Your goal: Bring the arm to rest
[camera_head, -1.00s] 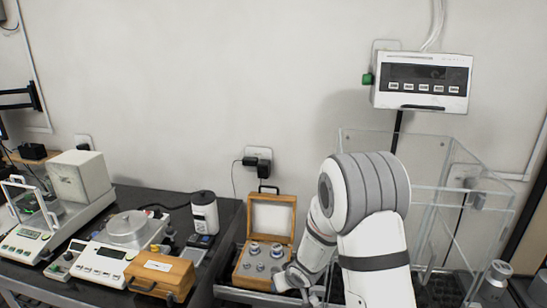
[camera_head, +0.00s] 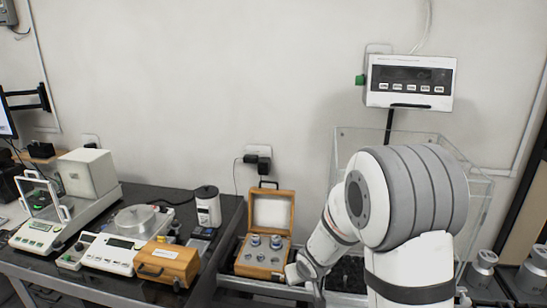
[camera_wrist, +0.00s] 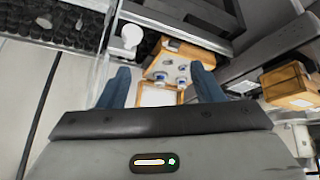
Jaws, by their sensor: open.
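My arm reaches in from the lower right in the head view, bent over toward the bottom middle. My gripper is cut off or hidden at the bottom there. In the wrist view its two dark blue fingers (camera_wrist: 159,70) stand wide apart, with nothing held between them. Beyond the fingertips is an open wooden box (camera_wrist: 160,96) of metal weights. The same box (camera_head: 247,262) shows in the head view, lid up, just left of my wrist.
A closed wooden box (camera_head: 168,262), a flat balance (camera_head: 108,252) and a draft-shield balance (camera_head: 38,234) stand on the left table. A clear case (camera_head: 345,150) is behind my arm, below a wall display (camera_head: 411,82). Large metal weights (camera_head: 481,270) are at right.

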